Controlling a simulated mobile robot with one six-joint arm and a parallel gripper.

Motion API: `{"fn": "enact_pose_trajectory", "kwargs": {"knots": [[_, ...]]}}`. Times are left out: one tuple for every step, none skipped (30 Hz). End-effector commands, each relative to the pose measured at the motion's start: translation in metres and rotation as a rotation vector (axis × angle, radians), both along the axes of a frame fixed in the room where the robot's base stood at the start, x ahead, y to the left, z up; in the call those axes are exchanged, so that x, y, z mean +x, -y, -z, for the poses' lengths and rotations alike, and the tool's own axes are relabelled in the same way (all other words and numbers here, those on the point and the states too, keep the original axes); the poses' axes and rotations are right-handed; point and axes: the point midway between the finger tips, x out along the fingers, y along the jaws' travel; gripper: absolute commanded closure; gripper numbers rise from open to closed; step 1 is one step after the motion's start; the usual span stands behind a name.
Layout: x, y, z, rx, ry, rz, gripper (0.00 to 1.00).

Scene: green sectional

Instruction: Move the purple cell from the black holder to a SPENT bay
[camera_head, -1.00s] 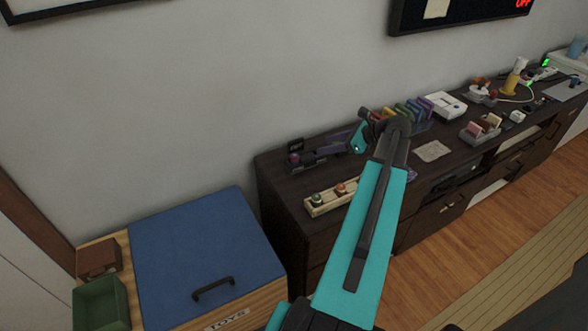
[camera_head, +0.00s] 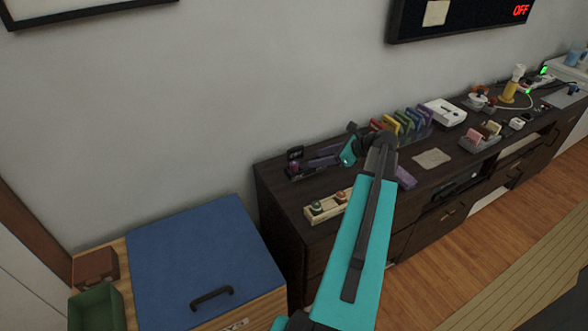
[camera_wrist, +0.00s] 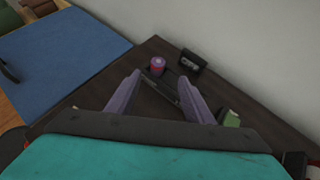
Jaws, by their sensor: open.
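The purple cell (camera_wrist: 157,66), with a reddish band, stands upright in the black holder (camera_wrist: 158,84) on the dark cabinet. In the head view the cell (camera_head: 294,169) shows small at the cabinet's left end. My gripper (camera_wrist: 159,76) is open, its two purple fingers spread to either side of the holder and pointing toward the cell. The cell is just beyond the fingertips and apart from them. A pale wooden rack (camera_head: 326,208) holding green-topped and orange-topped cells stands nearer the front edge; my arm hides its right part. I cannot read any SPENT marking.
A small black sign (camera_head: 295,152) stands behind the holder. A row of coloured upright items (camera_head: 405,120) and a white box (camera_head: 445,112) stand farther right. A blue-lidded toy box (camera_head: 195,250) stands left of the cabinet. The wall is close behind.

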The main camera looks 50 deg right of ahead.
Motion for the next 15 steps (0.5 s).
{"fn": "enact_pose_trajectory", "kwargs": {"knots": [[0.007, -0.002, 0.004, 0.002, 0.000, -0.002, 0.53], [0.010, -0.003, 0.006, 0.002, 0.000, -0.002, 0.53], [0.015, -0.005, 0.009, 0.000, 0.000, -0.002, 0.53], [0.019, -0.006, 0.012, 0.001, 0.000, -0.003, 0.53], [0.022, -0.007, 0.014, 0.002, 0.000, -0.002, 0.53], [0.026, -0.008, 0.017, 0.002, 0.000, -0.002, 0.53], [0.029, -0.009, 0.019, 0.002, 0.000, -0.002, 0.53], [0.032, -0.010, 0.021, 0.001, 0.000, -0.003, 0.53], [0.035, -0.011, 0.023, 0.001, 0.000, -0.003, 0.53], [0.037, -0.012, 0.024, 0.001, 0.001, -0.003, 0.53], [0.038, -0.012, 0.026, 0.001, 0.001, -0.003, 0.53], [0.039, -0.012, 0.027, 0.000, 0.000, -0.002, 0.53], [0.040, -0.013, 0.027, 0.000, 0.000, -0.001, 0.53], [0.041, -0.013, 0.028, 0.000, 0.000, -0.001, 0.53], [0.041, -0.013, 0.028, 0.000, 0.000, -0.001, 0.53]]}}
